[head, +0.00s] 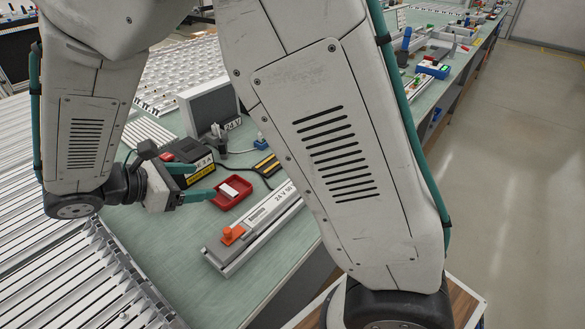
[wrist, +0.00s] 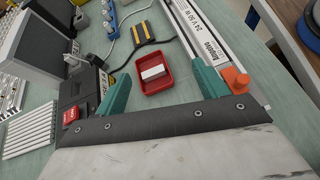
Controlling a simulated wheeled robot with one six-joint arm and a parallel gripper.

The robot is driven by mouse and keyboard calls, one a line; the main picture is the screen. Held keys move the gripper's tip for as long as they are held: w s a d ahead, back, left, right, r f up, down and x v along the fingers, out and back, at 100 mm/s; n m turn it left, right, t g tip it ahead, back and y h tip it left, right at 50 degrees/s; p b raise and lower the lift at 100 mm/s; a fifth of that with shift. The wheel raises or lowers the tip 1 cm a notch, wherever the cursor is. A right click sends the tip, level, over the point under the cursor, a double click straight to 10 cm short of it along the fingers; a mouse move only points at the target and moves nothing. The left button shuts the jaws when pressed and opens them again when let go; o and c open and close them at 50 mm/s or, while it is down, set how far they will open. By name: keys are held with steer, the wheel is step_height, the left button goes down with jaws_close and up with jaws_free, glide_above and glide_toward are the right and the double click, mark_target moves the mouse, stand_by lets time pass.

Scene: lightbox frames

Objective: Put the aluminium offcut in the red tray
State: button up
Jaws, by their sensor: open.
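The red tray (head: 222,204) lies on the green bench top, and it also shows in the wrist view (wrist: 146,90). A small pale block with a whitish top and greyer side, which looks like the aluminium offcut (wrist: 153,72), lies inside the tray. It shows as a light patch in the head view (head: 230,190). My gripper (head: 213,178) is open, its two teal fingers apart with nothing between them. In the wrist view the fingers (wrist: 160,68) appear on either side of the tray, apart from the offcut. The exact height above the bench is hard to tell.
A long white 24 V unit (head: 262,217) with an orange knob (head: 232,234) lies right of the tray. A dark box with a red button (wrist: 72,114) and a grey-cased unit (head: 208,107) stand left and behind. A black-and-yellow item (wrist: 145,32) with cables lies behind the tray.

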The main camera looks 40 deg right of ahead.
steer(key=s+d+r+m+g+y, duration=0.3)
steer(key=s+d+r+m+y, duration=0.3)
steer(key=s+d+r+m, duration=0.3)
steer(key=s+d+m+t+y, duration=0.1)
steer(key=s+m+y, duration=0.2)
steer(key=s, duration=0.3)
steer(key=s+d+r+m+t+y, duration=0.1)
steer(key=s+m+t+y, duration=0.1)
steer(key=s+m, duration=0.3)
steer(key=shift+s+d+r+m+t+y, duration=0.15)
steer(key=shift+s+d+m+t+y, duration=0.25)
steer(key=shift+y, duration=0.2)
